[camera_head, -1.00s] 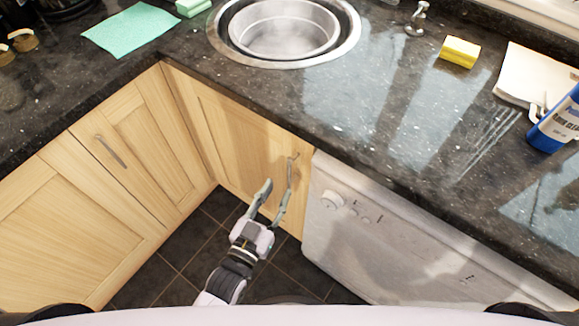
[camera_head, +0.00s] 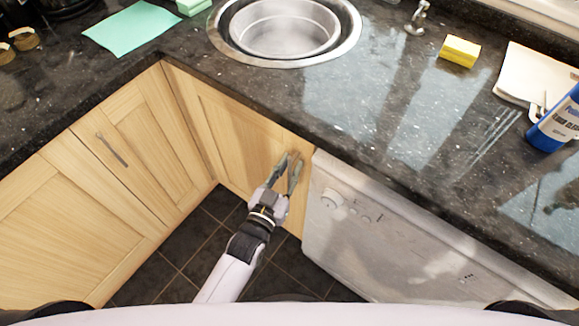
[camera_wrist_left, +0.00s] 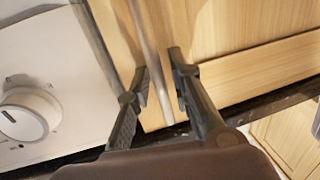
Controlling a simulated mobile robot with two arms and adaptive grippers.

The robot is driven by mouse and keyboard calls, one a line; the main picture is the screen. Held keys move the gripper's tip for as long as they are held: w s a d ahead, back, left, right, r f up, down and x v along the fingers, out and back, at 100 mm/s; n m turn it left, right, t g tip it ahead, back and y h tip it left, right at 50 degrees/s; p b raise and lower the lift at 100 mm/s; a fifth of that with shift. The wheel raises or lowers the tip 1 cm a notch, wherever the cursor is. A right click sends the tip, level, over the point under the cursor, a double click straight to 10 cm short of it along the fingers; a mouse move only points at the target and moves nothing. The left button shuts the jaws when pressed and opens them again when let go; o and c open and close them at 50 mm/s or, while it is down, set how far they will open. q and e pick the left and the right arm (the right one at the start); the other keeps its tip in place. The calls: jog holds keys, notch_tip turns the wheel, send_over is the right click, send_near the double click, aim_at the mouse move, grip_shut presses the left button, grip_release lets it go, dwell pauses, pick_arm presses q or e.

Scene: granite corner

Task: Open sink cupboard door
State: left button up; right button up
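The sink cupboard door (camera_head: 225,120) is pale wood and sits under the counter below the sink, closed. Its metal bar handle (camera_wrist_left: 149,45) runs between my left fingers in the left wrist view. In the head view the fingers mostly cover the handle. My left gripper (camera_head: 289,158) is at the door's right edge, its fingers apart and pointing at the door. In the wrist view the gripper (camera_wrist_left: 160,70) has one finger on each side of the bar, with small gaps; contact cannot be told. My right gripper is not in view.
A white appliance (camera_head: 400,245) with a knob stands right of the door. Another wooden cupboard (camera_head: 140,135) with a bar handle meets it at the left corner. The dark granite counter (camera_head: 350,110) overhangs above. Dark floor tiles lie clear below.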

pick_arm(q)
grip_shut()
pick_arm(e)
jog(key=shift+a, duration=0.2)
pick_arm(q)
jog(key=shift+a, duration=0.1)
